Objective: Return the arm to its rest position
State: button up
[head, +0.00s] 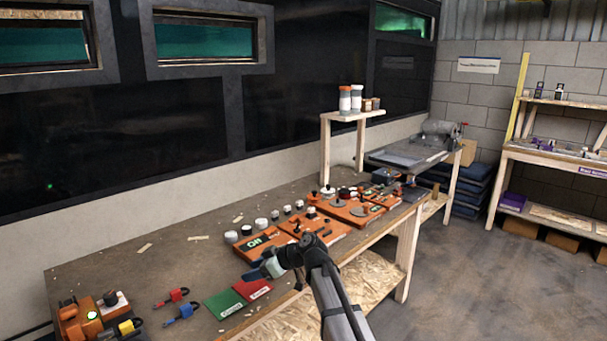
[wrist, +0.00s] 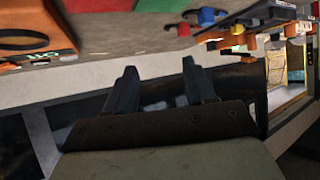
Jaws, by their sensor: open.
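My gripper (head: 262,268) is over the front part of the workbench (head: 130,265) in the head view, close to the orange boards and the red card. In the wrist view my gripper (wrist: 158,82) shows two dark fingers set apart with nothing between them. The bench surface (wrist: 130,30) lies along the top of the wrist view. My arm reaches up from the bottom right of the head view.
Orange boards (head: 262,243) with knobs line the bench, with white cylinders behind. Green (head: 225,303) and red (head: 252,288) cards lie near the front edge, left of them red (head: 178,294) and blue (head: 183,312) padlocks. A raised shelf (head: 352,115) holds bottles.

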jog(key=w+d+f+m+t+h, duration=0.1)
jog(key=w+d+f+m+t, duration=0.2)
jog(key=d+f, duration=0.8)
jog(key=s+d+f+m+g+h, duration=0.25)
jog(key=s+d+f, duration=0.2)
jog(key=f, duration=0.25)
jog(key=s+d+f+m+g+h, duration=0.1)
jog(key=s+d+f+m+g, duration=0.15)
jog(key=s+f, duration=0.65)
jog(key=s+d+f+m+g+h, duration=0.1)
jog(key=s+d+f+m+h, duration=0.15)
jog(key=s+f, duration=0.65)
jog(key=s+d+f+m+g+h, duration=0.1)
jog(key=s+f, duration=0.4)
jog(key=s, duration=0.5)
jog(key=s+d+f+m+g+h, duration=0.2)
jog(key=s+d+f, duration=0.3)
jog(key=s, duration=0.6)
jog(key=s+d+f+m+g+h, duration=0.1)
jog(key=s+d+f+g, duration=0.2)
jog(key=s+f, duration=0.3)
jog(key=s+d, duration=0.1)
jog(key=s, duration=0.3)
jog(key=shift+s+d+g, duration=0.2)
jog(key=shift+d+g, duration=0.2)
